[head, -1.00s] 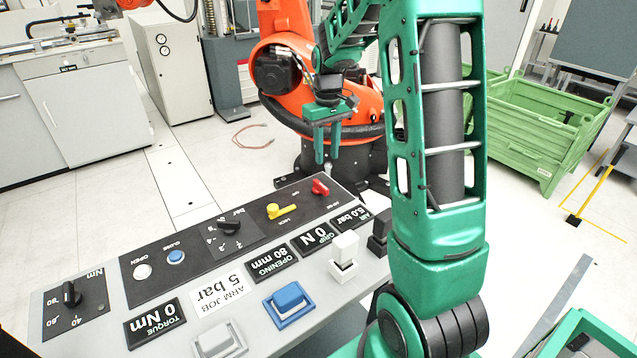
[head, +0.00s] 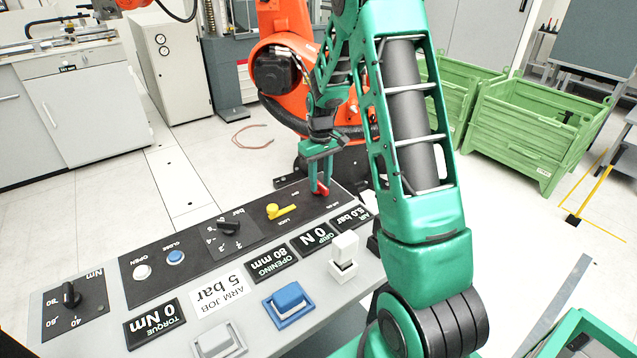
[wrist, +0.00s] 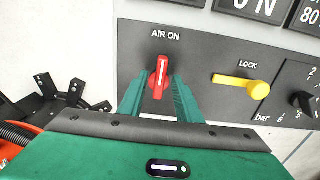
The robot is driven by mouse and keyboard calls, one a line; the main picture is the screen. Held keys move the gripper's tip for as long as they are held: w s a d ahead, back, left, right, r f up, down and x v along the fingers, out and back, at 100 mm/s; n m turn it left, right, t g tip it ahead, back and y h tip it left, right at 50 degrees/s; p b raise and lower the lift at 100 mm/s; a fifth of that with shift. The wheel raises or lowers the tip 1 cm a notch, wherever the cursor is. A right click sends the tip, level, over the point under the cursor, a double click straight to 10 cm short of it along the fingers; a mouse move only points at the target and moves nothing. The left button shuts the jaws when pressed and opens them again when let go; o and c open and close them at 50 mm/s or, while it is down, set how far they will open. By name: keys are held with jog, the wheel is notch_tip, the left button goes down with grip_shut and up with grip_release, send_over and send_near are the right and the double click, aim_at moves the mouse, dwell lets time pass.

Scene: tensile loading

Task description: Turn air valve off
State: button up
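The red air valve handle (head: 321,189) sits at the far right end of the black control panel. In the wrist view the red handle (wrist: 159,76) stands upright in the picture, just below the label "AIR ON". My gripper (head: 317,183) is down at the valve. In the wrist view my gripper (wrist: 158,88) has one green finger on each side of the handle, with narrow gaps visible, so it looks open around it. How deep the fingertips reach is hard to tell.
A yellow LOCK lever (wrist: 240,84) is close beside the valve. A black bar knob (head: 229,228) lies further left. A white block switch (head: 344,257) and the AIR display (head: 352,217) stand nearer. An orange robot (head: 283,75) is behind the panel.

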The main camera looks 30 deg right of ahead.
jog(key=shift+f, duration=0.3)
grip_shut()
